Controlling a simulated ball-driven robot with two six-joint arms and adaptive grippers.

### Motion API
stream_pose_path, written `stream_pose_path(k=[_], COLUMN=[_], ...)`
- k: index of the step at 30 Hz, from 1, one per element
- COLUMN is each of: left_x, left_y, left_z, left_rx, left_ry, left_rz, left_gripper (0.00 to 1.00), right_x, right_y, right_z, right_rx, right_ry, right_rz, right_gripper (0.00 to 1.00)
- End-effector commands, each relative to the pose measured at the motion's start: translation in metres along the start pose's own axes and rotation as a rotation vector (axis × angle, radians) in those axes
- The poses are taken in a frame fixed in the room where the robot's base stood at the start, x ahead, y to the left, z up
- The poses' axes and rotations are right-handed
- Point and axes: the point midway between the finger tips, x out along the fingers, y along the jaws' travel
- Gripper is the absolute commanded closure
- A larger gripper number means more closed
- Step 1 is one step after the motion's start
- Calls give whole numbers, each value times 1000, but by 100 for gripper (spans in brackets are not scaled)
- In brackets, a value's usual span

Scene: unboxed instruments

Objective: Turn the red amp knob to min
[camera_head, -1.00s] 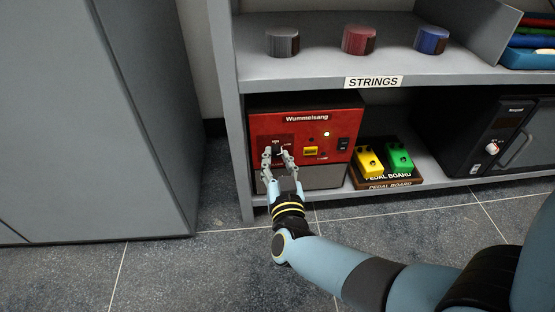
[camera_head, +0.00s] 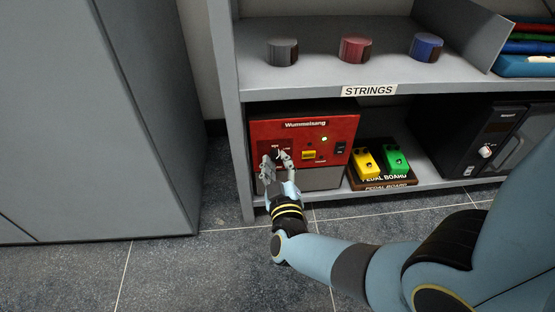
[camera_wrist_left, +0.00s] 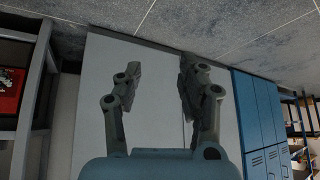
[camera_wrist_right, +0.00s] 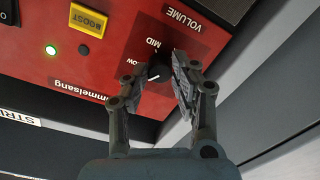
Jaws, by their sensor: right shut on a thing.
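The red amp (camera_head: 330,128), labelled Wummelsang, stands on the lower shelf; it also fills much of the right wrist view (camera_wrist_right: 110,50). My right gripper (camera_wrist_right: 158,72) is shut on this knob, one finger on each side. In the head view, my right gripper (camera_head: 276,160) covers the knob. My left gripper (camera_wrist_left: 158,75) is open and empty in the left wrist view, facing a pale panel.
A yellow pedal (camera_head: 367,161) and a green pedal (camera_head: 396,160) stand on a pedal board (camera_head: 386,185) right of the amp. A black appliance (camera_head: 470,140) stands farther right. Three round tins sit on the shelf above. A grey cabinet (camera_head: 100,120) stands left, with floor between.

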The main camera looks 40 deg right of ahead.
Motion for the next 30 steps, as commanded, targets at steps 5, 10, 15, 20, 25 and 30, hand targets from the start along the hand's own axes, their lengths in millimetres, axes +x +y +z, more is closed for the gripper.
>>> stream_pose_path(k=[5,10,15,20,25,30], left_x=[-12,-21,-29,-34,-37,-39], left_y=[0,-1,-1,-1,0,0], left_z=[-6,-8,-9,-8,-9,-9], left_rx=[-1,-1,0,0,0,1], left_ry=[-70,-127,-168,-196,-213,-221], left_rz=[4,8,10,12,13,14], left_gripper=[60,60,60,60,60,60], right_x=[0,0,0,-1,-1,-1], right_y=[1,1,0,0,0,0], right_z=[-2,-2,-1,-1,0,0], right_rx=[-166,-316,-443,-533,-594,-623], right_ry=[-6,-13,-18,-22,-25,-26], right_rz=[1,1,1,1,1,1], right_gripper=[100,100,100,100,100,100])
